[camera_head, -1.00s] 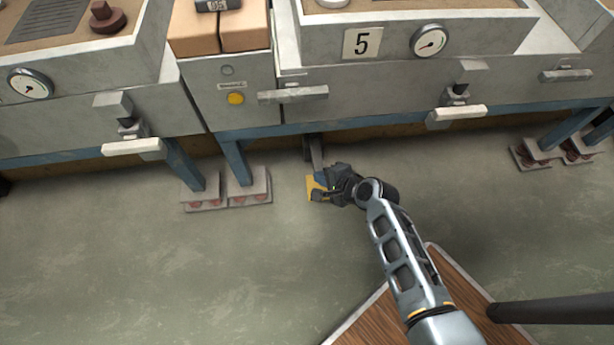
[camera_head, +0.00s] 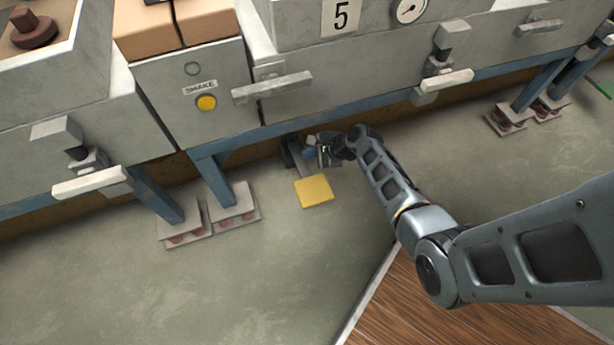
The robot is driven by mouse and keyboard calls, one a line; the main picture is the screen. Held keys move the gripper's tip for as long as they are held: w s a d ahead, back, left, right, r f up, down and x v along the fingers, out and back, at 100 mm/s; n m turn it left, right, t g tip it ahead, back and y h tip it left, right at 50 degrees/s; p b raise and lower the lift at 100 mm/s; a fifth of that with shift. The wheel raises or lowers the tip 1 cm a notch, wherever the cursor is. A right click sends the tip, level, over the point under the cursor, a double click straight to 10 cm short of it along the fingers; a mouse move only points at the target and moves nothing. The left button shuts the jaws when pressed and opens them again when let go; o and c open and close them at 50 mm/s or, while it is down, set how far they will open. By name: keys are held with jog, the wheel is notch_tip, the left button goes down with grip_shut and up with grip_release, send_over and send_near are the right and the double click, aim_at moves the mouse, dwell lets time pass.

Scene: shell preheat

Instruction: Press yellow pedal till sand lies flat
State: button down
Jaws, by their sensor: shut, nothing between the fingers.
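The yellow pedal (camera_head: 314,192) is a flat square plate low over the floor under the machine marked 5. A grey lever (camera_head: 293,158) runs back from it beneath the machine. My gripper (camera_head: 313,152) is shut and empty, just behind the pedal's far edge and beside the lever. The pedal's top is uncovered; I cannot tell whether my gripper touches the pedal or the lever. The sand of machine 5 is outside the view.
Blue legs (camera_head: 222,182) stand on padded feet left of the pedal. The floor (camera_head: 240,290) in front is clear.

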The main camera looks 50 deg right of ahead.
jog(key=shift+f, duration=0.15)
jog(key=b, duration=0.8)
send_over(310, 178)
notch_tip(310, 178, down, 8)
jog(key=shift+f, duration=0.3)
dwell(1.3)
jog(key=shift+f, duration=0.35)
